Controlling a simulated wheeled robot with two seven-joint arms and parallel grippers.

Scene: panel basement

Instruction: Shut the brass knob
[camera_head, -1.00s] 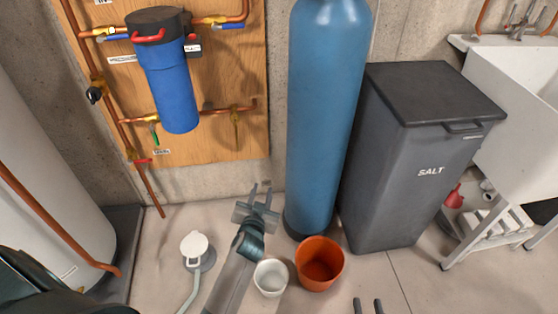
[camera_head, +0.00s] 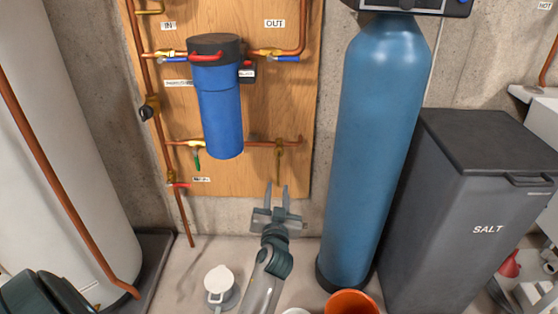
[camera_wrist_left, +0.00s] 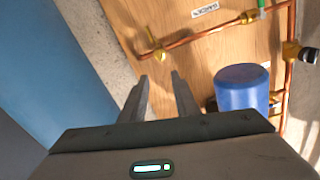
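Several brass fittings show on the copper pipes of the wooden panel. A brass fitting with a thin downward stem (camera_head: 279,147) sits on the lower right pipe; it also shows in the left wrist view (camera_wrist_left: 158,53). A dark round knob on a brass body (camera_head: 150,108) sits on the left vertical pipe and shows at the right of the left wrist view (camera_wrist_left: 300,52). I cannot tell for sure which is the brass knob. My left gripper (camera_head: 277,193) is open and empty, fingers pointing up, below the lower right fitting and apart from it. My right gripper is out of view.
A blue filter housing (camera_head: 220,112) hangs on the panel (camera_head: 268,100). A tall blue tank (camera_head: 378,150) and a grey salt bin (camera_head: 470,220) stand to the right. A white lidded container (camera_head: 219,281) and an orange bucket (camera_head: 350,303) are on the floor.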

